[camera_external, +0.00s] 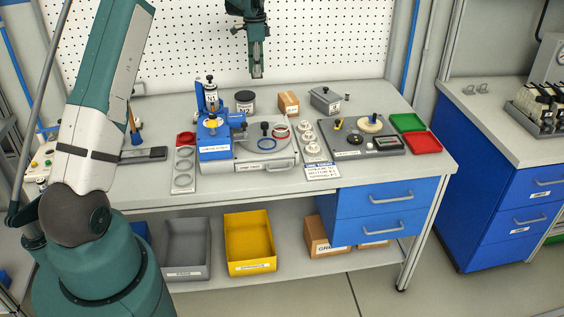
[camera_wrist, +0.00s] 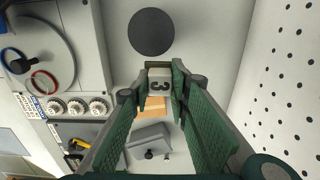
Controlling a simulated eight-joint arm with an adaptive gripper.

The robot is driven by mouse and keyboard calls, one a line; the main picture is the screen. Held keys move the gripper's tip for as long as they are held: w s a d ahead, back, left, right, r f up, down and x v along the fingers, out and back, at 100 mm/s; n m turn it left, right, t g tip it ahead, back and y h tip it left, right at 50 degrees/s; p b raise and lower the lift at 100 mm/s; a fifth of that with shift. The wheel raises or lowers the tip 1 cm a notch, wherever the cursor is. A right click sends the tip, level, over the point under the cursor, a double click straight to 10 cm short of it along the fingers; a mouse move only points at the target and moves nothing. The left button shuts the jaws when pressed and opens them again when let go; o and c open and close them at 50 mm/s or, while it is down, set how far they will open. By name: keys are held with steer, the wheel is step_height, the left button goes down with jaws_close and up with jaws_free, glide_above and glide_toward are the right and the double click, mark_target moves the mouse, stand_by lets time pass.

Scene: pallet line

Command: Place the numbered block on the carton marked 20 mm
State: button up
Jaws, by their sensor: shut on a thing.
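My gripper (camera_external: 257,74) hangs high above the back of the bench in the external view. In the wrist view its two green-padded fingers (camera_wrist: 162,84) are shut on a small grey block marked 3 (camera_wrist: 159,86), held at their tips. A small brown carton (camera_external: 289,103) stands at the back of the bench, below and to the right of my gripper. In the wrist view the carton (camera_wrist: 154,104) shows below the block, partly hidden by the block and fingers. I cannot read any mark on it.
A dark-lidded jar (camera_external: 245,101) stands left of the carton, and a grey lidded box (camera_external: 325,99) stands right of it. A blue machine with a round plate (camera_external: 263,150) is in front. The pegboard (camera_external: 330,35) rises behind. Brown cartons (camera_external: 318,238) sit on the lower shelf.

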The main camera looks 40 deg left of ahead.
steer(key=r+p, duration=0.1)
steer(key=r, duration=0.1)
glide_above(288, 97)
steer(key=shift+w+d+f, duration=0.1)
steer(key=shift+w+f, duration=0.05)
steer(key=shift+f, duration=0.1)
steer(key=shift+f, duration=3.05)
steer(key=shift+f+p, duration=0.4)
steer(key=shift+f, duration=1.45)
steer(key=shift+f, duration=0.2)
steer(key=o, duration=0.9)
steer(key=shift+r, duration=0.1)
